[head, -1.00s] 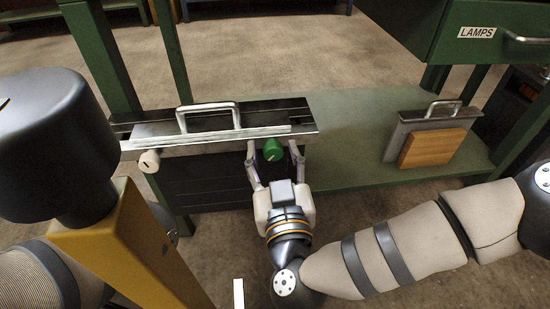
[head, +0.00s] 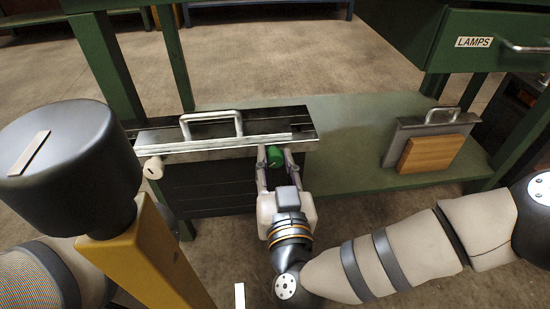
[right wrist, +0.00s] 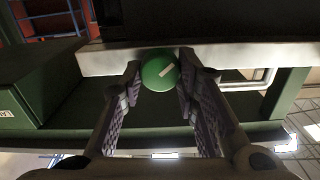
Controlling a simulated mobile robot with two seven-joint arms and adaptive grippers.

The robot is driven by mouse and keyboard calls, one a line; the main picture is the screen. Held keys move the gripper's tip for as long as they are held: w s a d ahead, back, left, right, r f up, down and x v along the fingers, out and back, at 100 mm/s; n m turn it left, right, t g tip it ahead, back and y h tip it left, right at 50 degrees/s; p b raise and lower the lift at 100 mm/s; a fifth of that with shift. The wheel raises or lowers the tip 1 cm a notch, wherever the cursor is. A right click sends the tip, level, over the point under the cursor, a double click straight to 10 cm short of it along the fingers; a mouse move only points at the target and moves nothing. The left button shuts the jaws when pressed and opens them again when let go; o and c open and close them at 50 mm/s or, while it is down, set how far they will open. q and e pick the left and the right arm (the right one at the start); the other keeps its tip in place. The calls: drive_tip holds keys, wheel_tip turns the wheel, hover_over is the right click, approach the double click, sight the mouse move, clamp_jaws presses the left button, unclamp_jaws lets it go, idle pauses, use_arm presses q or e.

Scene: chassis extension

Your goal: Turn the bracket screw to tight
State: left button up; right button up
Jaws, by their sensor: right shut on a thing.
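The green screw knob (head: 275,157) sits at the front edge of the metal bracket (head: 225,148), near its right end. In the right wrist view the green knob (right wrist: 159,71) shows a white slot mark, tilted up to the right. My right gripper (head: 275,172) is shut on the green knob, with one finger on each side of it; the right wrist view also shows the fingers (right wrist: 158,85) touching its sides. A cream knob (head: 153,167) with a dark mark sits at the bracket's left end. My left gripper is not visible.
A metal handle (head: 211,122) stands on top of the bracket. A metal plate with a wooden block (head: 431,152) stands on the green shelf (head: 345,125) to the right. A green drawer labelled LAMPS (head: 473,42) hangs above at the upper right.

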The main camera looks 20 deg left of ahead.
drive_tip(key=m+p, duration=0.1)
drive_tip(key=m, duration=0.1)
drive_tip(key=shift+r+m, duration=0.15)
drive_tip(key=shift+m, duration=0.25)
drive_tip(key=m+p, duration=0.1)
drive_tip(key=m, duration=0.1)
drive_tip(key=shift+d+m, duration=0.1)
drive_tip(key=shift+m, duration=0.2)
drive_tip(key=m, duration=0.3)
drive_tip(key=m+p, duration=0.1)
drive_tip(key=m, duration=0.1)
drive_tip(key=shift+w+f+m, duration=0.1)
drive_tip(key=shift+f+m, duration=0.15)
drive_tip(key=shift+m, duration=0.05)
drive_tip(key=m, duration=0.2)
drive_tip(key=shift+m, duration=0.3)
drive_tip(key=m, duration=0.3)
drive_tip(key=shift+f+m+b, duration=0.15)
drive_tip(key=shift+m+b, duration=0.15)
drive_tip(key=shift+b, duration=0.05)
drive_tip(key=m, duration=0.3)
drive_tip(key=shift+f+b, duration=0.1)
drive_tip(key=shift+b, duration=0.3)
drive_tip(key=shift+m+b, duration=0.4)
drive_tip(key=shift+m, duration=1.3)
